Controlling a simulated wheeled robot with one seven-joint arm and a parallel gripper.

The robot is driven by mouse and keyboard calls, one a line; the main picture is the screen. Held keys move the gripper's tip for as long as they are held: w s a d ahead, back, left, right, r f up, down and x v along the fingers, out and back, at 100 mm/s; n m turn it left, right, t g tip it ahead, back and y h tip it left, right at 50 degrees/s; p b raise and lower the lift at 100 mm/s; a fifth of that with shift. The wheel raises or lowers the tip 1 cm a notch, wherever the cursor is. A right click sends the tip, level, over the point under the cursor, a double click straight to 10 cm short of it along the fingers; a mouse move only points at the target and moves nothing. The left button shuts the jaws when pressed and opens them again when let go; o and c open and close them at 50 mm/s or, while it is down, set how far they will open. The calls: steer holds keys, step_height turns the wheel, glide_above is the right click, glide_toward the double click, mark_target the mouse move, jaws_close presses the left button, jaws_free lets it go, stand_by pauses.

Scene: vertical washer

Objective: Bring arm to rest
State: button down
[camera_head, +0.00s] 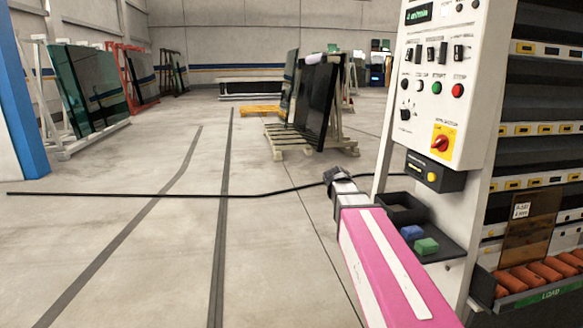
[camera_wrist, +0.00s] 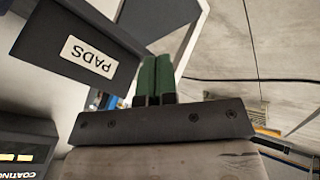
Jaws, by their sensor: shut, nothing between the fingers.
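My arm reaches forward from the lower right of the head view, with my gripper (camera_head: 337,176) at its far end, left of the control panel. In the wrist view my gripper (camera_wrist: 157,68) shows two dark green fingers side by side and shut, with nothing held between them. The gripper is in the air, apart from the floor. In the head view the fingertips are small and hard to make out.
A control panel (camera_head: 438,90) with buttons and a red switch stands close on the right. Below it a dark tray (camera_head: 450,246) holds a blue block (camera_head: 411,233) and a green block (camera_head: 427,246). A box labelled PADS (camera_wrist: 70,45) is near the fingers. Open floor lies left.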

steer(key=s+a+f+n+g+y, duration=0.1)
steer(key=s+a+f+y, duration=0.1)
steer(key=s+f, duration=0.7)
steer(key=s+a+f+n+g+y, duration=0.1)
steer(key=s+f+y, duration=0.3)
steer(key=s+f, duration=0.5)
step_height(320, 180, down, 3)
steer(key=shift+a+f+n+g, duration=0.2)
steer(key=shift+a+n+g, duration=0.25)
steer(key=shift+a, duration=0.4)
